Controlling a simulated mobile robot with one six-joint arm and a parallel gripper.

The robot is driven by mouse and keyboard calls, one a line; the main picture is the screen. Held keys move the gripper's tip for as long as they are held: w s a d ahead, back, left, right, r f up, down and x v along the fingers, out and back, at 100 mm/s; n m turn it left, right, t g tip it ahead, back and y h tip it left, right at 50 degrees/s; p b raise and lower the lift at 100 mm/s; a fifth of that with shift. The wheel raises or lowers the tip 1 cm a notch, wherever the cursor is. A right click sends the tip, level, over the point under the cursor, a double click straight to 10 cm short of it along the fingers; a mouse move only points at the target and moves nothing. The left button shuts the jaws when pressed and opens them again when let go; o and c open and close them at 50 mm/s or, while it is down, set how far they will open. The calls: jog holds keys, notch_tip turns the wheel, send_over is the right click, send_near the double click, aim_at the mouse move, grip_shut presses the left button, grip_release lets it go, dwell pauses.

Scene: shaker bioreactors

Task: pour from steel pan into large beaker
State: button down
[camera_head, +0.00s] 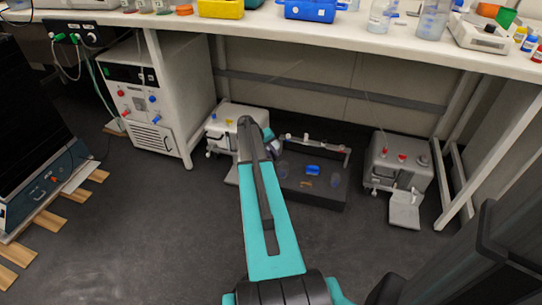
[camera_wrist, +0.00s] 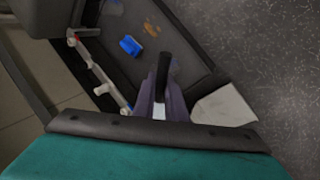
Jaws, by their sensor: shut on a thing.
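My gripper (camera_wrist: 163,103) is low in the wrist view, shut on a dark handle-like piece (camera_wrist: 163,70) that I take for the steel pan's handle. In the head view my arm reaches down to the shaker tray, and a small greyish shape (camera_head: 272,146), probably the pan, shows at its end. The pan's bowl and contents cannot be made out. A faint see-through vessel (camera_head: 283,167), possibly the large beaker, stands in the dark tray (camera_head: 318,199) beside my arm. Another see-through vessel (camera_head: 335,179) stands farther right in the tray.
A blue block (camera_head: 312,170) and a small brown piece (camera_head: 307,184) lie in the tray. White devices flank it on the left (camera_head: 222,118) and right (camera_head: 398,160). The bench (camera_head: 330,35) overhangs behind, with a cabinet (camera_head: 150,105) at left. Floor in front is clear.

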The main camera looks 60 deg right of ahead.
jog(key=shift+s+d+r+t, duration=0.15)
jog(key=shift+s+r+t, duration=0.2)
jog(key=shift+r, duration=0.35)
notch_tip(320, 180, down, 6)
jog(key=s+t+b, duration=0.1)
jog(key=b, duration=0.1)
jog(key=shift+t+y, duration=0.35)
jog(key=shift+y, duration=0.05)
dwell(3.0)
jog(key=shift+s+d+f+m+t, duration=0.1)
jog(key=shift+s+f+m+t, duration=0.1)
jog(key=shift+f+t, duration=0.35)
jog(key=shift+s+d+f+m+t, duration=0.1)
jog(key=shift+f+m+t, duration=0.1)
jog(key=shift+f+t, duration=0.3)
dwell(0.4)
jog(key=shift+s+f+t+y+b, duration=0.15)
jog(key=shift+f+t+y+b, duration=0.25)
jog(key=shift+f+b, duration=0.1)
dwell(0.6)
jog(key=shift+f+t, duration=0.2)
jog(key=shift+t, duration=0.05)
jog(key=shift+s, duration=0.1)
dwell(0.5)
